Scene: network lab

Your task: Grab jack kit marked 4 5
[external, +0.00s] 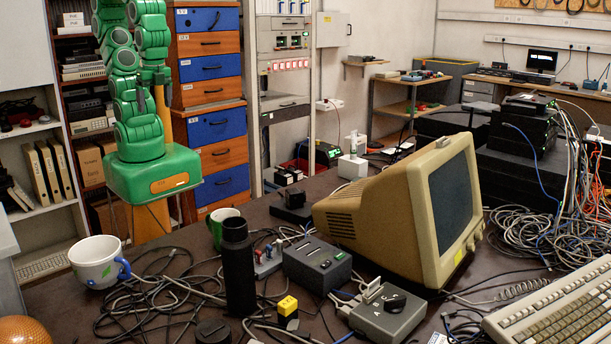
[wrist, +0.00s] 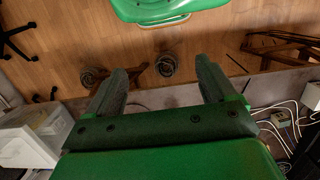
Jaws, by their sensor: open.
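No marking 4 5 can be read in either view, so I cannot tell which thing is the jack kit. My green arm is folded up at the left, behind the table. In the wrist view my gripper (wrist: 161,82) is open, its two grey fingers wide apart with nothing between them. Wooden floor and part of my green base show beyond it.
A beige monitor (external: 400,214), a black bottle (external: 237,270), a white mug (external: 97,262) and loose cables crowd the table (external: 60,316). Blue and orange drawers (external: 208,100) stand close beside my arm. A keyboard (external: 560,312) lies at the right front.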

